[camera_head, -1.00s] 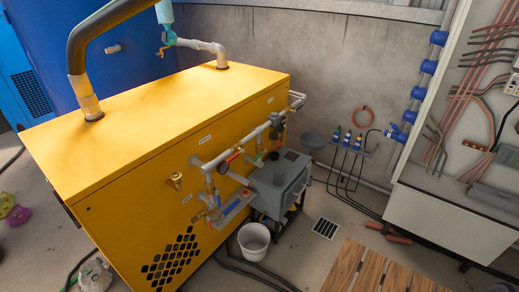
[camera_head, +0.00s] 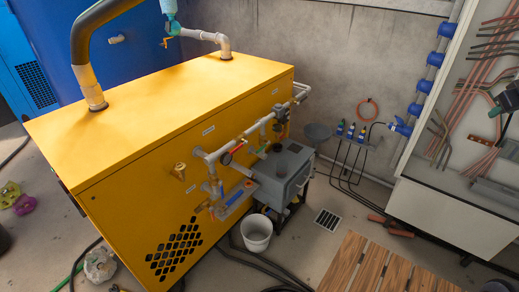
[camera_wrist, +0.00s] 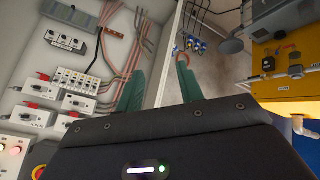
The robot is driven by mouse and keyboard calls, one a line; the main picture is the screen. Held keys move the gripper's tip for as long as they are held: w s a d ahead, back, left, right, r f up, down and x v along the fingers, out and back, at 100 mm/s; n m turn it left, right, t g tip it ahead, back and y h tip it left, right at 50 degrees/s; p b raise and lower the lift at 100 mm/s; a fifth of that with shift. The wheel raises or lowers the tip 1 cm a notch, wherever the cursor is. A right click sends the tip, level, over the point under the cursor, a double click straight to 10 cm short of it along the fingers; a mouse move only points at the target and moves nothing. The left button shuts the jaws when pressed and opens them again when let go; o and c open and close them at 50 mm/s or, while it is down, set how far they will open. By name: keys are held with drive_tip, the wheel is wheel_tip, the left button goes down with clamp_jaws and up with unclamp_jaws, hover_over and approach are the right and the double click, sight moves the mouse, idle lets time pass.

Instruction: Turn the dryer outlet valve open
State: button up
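A large yellow cabinet (camera_head: 160,120), which looks like the dryer, fills the left and middle of the head view. Grey pipework (camera_head: 225,147) with small valves runs along its front. A red handle (camera_head: 240,141) is on the upper pipe and a blue handle (camera_head: 235,196) is lower down. A brass fitting (camera_head: 180,171) sits on the panel. I cannot tell which is the outlet valve. My gripper (camera_wrist: 159,82) has its green fingers apart and empty in the wrist view, well away from these handles.
An open electrical cabinet (camera_head: 450,200) stands at the right, and its switches (camera_wrist: 85,85) are near my gripper in the wrist view. A grey box (camera_head: 284,172), white bucket (camera_head: 257,233), wooden slats (camera_head: 365,265) and dark hoses crowd the floor.

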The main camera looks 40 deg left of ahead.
sight(261, 149)
drive_tip(key=w+a+f+n+t+y, duration=0.1)
drive_tip(key=w+a+f+n+y, duration=0.2)
drive_tip(key=w+a, duration=0.5)
drive_tip(key=w+a+f+n+t, duration=0.1)
drive_tip(key=w+a+f+n, duration=0.4)
drive_tip(key=a, duration=0.6)
drive_tip(key=w+a+f+n+g+y, duration=0.1)
drive_tip(key=w+a+f+n+y, duration=0.2)
drive_tip(key=a, duration=0.8)
drive_tip(key=w+a+f+n+y, duration=0.15)
drive_tip(key=a+f+n, duration=0.3)
drive_tip(key=a, duration=0.65)
drive_tip(key=s+a+f+n+g+y, duration=0.25)
drive_tip(key=s+a+f, duration=0.25)
drive_tip(key=a+f, duration=0.4)
drive_tip(key=s+a+f+n+g+y, duration=0.1)
drive_tip(key=s+a+f+n+y, duration=0.3)
drive_tip(key=a+f, duration=0.45)
drive_tip(key=s+a+f+n+g+y, duration=0.1)
drive_tip(key=s+a+f+n+g, duration=0.2)
drive_tip(key=s+a+f, duration=0.4)
drive_tip(key=s+a+f+n+g+y, duration=0.25)
drive_tip(key=s+a+f, duration=0.35)
drive_tip(key=s, duration=0.4)
drive_tip(key=shift+h, duration=0.35)
drive_tip(key=a, duration=0.3)
drive_tip(key=a+f, duration=0.1)
drive_tip(key=a, duration=0.5)
drive_tip(key=shift+w+a+f, duration=0.2)
drive_tip(key=shift+w+a, duration=0.05)
